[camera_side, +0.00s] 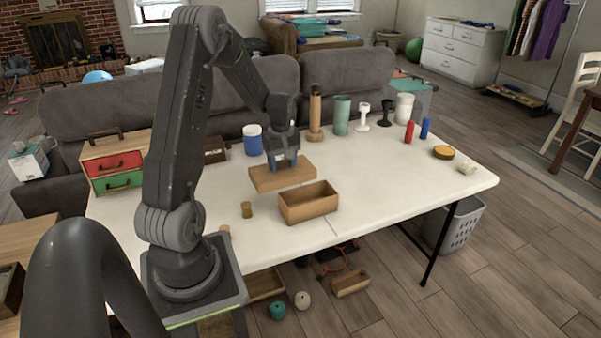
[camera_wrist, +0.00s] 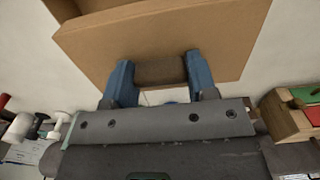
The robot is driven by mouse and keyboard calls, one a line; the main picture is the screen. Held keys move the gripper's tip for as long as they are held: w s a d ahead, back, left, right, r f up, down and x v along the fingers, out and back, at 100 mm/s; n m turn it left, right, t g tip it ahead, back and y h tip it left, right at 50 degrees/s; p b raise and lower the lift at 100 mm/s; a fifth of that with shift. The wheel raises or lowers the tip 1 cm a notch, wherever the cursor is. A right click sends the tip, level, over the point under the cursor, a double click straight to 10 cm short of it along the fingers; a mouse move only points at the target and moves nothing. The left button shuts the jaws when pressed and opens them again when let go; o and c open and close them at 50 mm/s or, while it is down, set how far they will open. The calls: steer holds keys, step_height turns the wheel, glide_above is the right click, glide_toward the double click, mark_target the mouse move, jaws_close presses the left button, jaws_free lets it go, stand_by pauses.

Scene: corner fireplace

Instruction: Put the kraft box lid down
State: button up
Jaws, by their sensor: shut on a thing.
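The kraft box lid (camera_side: 283,176) is a flat tan slab with a darker brown grip block on top. In the wrist view the lid (camera_wrist: 215,38) fills the upper middle. My gripper (camera_side: 283,162) is shut on the block, with its blue fingers (camera_wrist: 160,75) on either side of it. The lid looks level and sits just behind the open kraft box (camera_side: 309,208) in the side view. I cannot tell whether its underside touches the table. The box stands upright on the table, with its inside partly visible.
A blue jar (camera_side: 252,140) and a wooden bottle (camera_side: 315,115) stand behind the lid. The red and green drawer chest (camera_side: 113,168) is at left.

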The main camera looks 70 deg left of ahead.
steer(key=s, duration=0.1)
steer(key=s+a+r, duration=0.1)
steer(key=s+r, duration=0.1)
steer(key=shift+s+a+r, duration=0.2)
steer(key=shift+s+a, duration=0.05)
steer(key=shift+a, duration=0.15)
steer(key=w+a, duration=0.1)
steer(key=w, duration=0.2)
steer(key=w+f, duration=0.1)
steer(key=w, duration=0.3)
steer(key=w+a, duration=0.1)
steer(key=w, duration=0.3)
steer(key=shift+w+a+f, duration=0.15)
steer(key=shift+w+a, duration=0.1)
steer(key=shift+a, duration=0.05)
steer(key=w+d+f, duration=0.3)
steer(key=w, duration=0.4)
steer(key=w+d+f, duration=0.3)
steer(key=w, duration=0.4)
steer(key=w+d+f, duration=0.3)
steer(key=w, duration=0.4)
steer(key=shift+d+f, duration=0.2)
steer(key=shift+f, duration=0.1)
steer(key=shift+w+f, duration=0.1)
steer(key=shift+f, duration=1.85)
